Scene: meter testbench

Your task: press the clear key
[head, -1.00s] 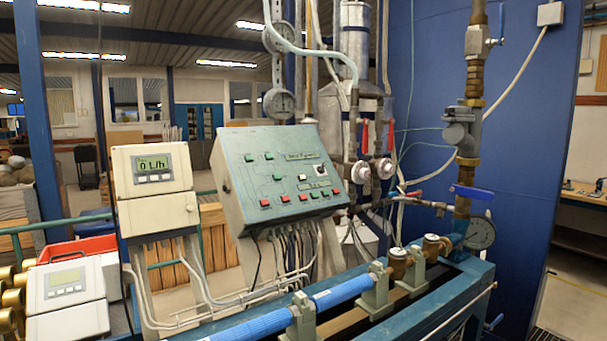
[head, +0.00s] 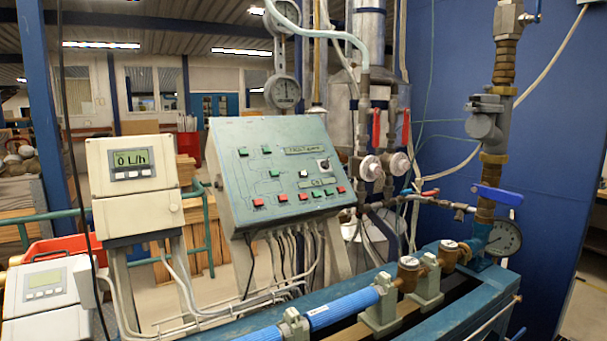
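A teal control panel (head: 290,190) with rows of red and green keys stands tilted at the middle of the head view. Its lower row mixes red keys and green keys (head: 316,193); a black knob (head: 323,165) sits above it at the right. The key lettering is too small to read, so I cannot tell which is the clear key. A white meter display (head: 133,163) left of the panel reads "0 L/h" and has small buttons below its screen. Neither of my grippers is in view.
A second white display unit (head: 45,290) is at lower left, near a red bin (head: 62,248). A blue pipe (head: 345,305) on a teal bench runs across the front right. Cables hang below the panel. A blue-handled valve (head: 498,195) and gauge (head: 503,238) stand at right.

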